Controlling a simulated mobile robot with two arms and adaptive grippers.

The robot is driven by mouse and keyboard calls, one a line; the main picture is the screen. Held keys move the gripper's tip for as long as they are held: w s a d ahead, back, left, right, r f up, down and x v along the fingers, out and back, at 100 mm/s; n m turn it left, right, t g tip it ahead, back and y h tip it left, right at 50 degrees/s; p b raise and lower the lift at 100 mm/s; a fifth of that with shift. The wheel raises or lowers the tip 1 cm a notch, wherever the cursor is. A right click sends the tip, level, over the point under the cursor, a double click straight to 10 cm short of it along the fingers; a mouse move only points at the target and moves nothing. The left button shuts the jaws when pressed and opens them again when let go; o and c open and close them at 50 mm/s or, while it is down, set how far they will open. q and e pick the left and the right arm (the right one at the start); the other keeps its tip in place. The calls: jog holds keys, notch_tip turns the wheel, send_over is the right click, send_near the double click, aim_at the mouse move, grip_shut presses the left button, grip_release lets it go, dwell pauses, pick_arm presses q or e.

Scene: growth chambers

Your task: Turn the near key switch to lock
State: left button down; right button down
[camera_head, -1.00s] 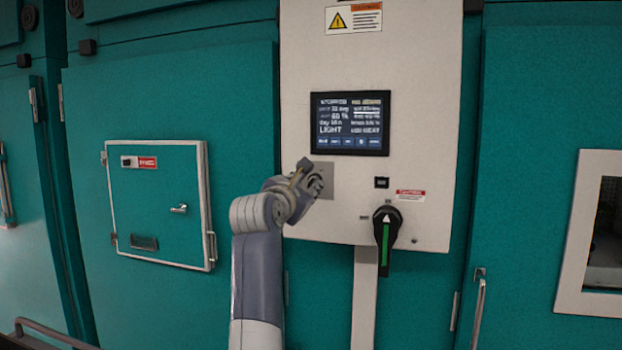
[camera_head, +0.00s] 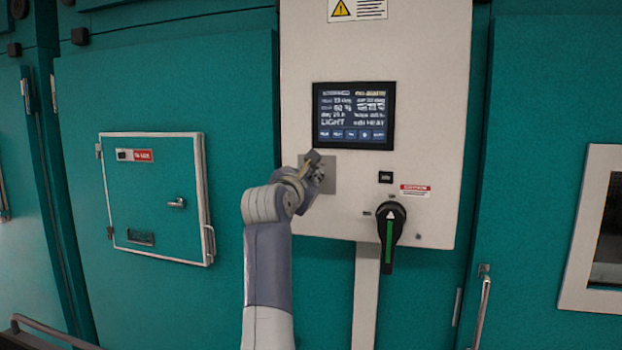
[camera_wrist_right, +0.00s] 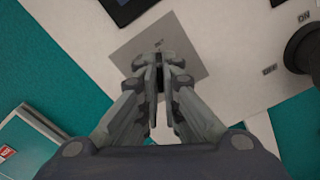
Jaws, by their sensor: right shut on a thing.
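The key switch's grey square plate (camera_head: 327,187) is on the white control panel, below the screen. It also shows in the right wrist view (camera_wrist_right: 187,45). My right gripper (camera_head: 317,172) is at the plate, and its arm comes up from below. In the right wrist view my right gripper (camera_wrist_right: 158,75) has its fingers close together over the plate, shut on the key switch. The key itself is mostly hidden between the fingers, so its turn angle cannot be told. My left gripper is not in view.
The white panel (camera_head: 425,120) carries a lit screen (camera_head: 353,115) above the plate. A black rotary handle with a green stripe (camera_head: 390,230) is to the lower right. Left is a small teal hatch (camera_head: 155,205). Teal doors flank the panel.

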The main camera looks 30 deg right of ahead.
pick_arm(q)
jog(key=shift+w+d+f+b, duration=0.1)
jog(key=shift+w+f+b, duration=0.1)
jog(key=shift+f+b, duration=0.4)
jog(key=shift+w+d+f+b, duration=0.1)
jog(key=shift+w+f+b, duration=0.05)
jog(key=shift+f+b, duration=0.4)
pick_arm(e)
jog(key=n, duration=1.2)
jog(key=shift+w+a, duration=0.15)
jog(key=c, duration=1.8)
grip_release()
jog(key=shift+w, duration=0.1)
notch_tip(320, 180, up, 10)
jog(key=shift+f, duration=0.25)
jog(key=shift+r, duration=0.2)
